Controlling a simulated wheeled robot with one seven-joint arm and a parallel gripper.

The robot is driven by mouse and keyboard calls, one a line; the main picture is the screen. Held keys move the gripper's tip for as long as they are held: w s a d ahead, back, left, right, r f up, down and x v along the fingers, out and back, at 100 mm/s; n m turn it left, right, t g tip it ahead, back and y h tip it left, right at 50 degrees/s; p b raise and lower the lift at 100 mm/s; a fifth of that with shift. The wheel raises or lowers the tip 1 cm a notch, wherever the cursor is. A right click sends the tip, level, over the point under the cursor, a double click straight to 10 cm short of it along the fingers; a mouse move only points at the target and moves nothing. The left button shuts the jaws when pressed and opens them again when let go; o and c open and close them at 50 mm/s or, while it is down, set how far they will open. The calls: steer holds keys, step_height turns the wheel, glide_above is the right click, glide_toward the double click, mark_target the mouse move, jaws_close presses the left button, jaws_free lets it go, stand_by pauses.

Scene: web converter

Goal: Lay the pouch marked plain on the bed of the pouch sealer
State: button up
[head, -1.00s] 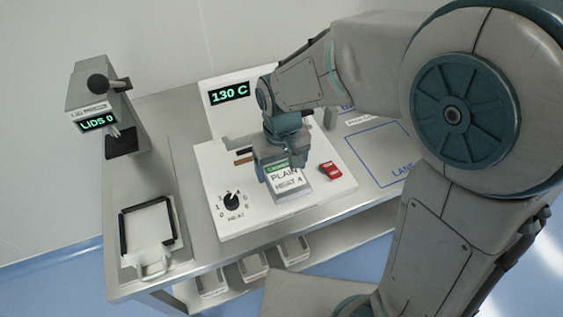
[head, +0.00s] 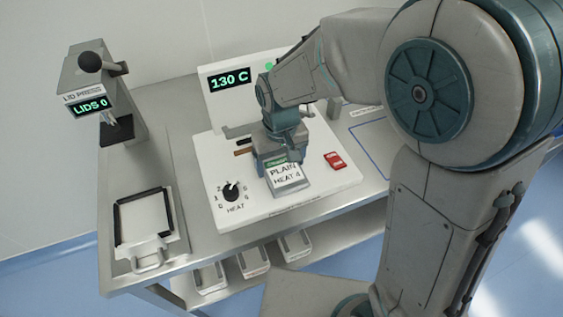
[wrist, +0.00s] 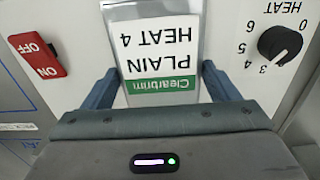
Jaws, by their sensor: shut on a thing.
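The pouch (head: 287,179) has a green band and reads "PLAIN HEAT 4". My gripper (head: 284,166) is shut on it from above. In the wrist view the pouch (wrist: 160,42) lies between the two fingers of my gripper (wrist: 159,88), its print upside down. The pouch sealer (head: 215,165) is a white machine with a "130 C" display (head: 230,80). The pouch is over the front part of its white top, between the heat dial (head: 231,191) and the red switch (head: 334,160). I cannot tell whether it touches the surface. The gripper hides part of the bed behind it.
The lid press (head: 90,88), reading "LIDS 0", stands at the left. A black-framed tray (head: 143,217) sits in front of it. Several bins (head: 252,262) are on the shelf below. A blue-outlined area (head: 372,150) at the right is partly hidden by my arm.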

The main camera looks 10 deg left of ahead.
steer(key=shift+w+a+f, duration=0.1)
steer(key=shift+w+a, duration=0.35)
steer(key=shift+w, duration=0.25)
steer(key=shift+w+a, duration=0.4)
steer(key=shift+w, duration=0.3)
steer(key=o, duration=1)
step_height(320, 180, up, 14)
steer(key=s+d+f+m+t, duration=0.1)
steer(key=s+d+m, duration=0.1)
steer(key=d, duration=0.6)
steer(key=s+d+f+m+t, duration=0.1)
steer(key=s+d+m, duration=0.1)
steer(key=s+d, duration=0.3)
steer(key=s+d+f+m+t, duration=0.1)
steer(key=s+d, duration=0.3)
steer(key=d, duration=0.7)
steer(key=shift+s+d+f+m, duration=0.25)
steer(key=shift+f+m, duration=0.2)
steer(key=shift+m, duration=0.25)
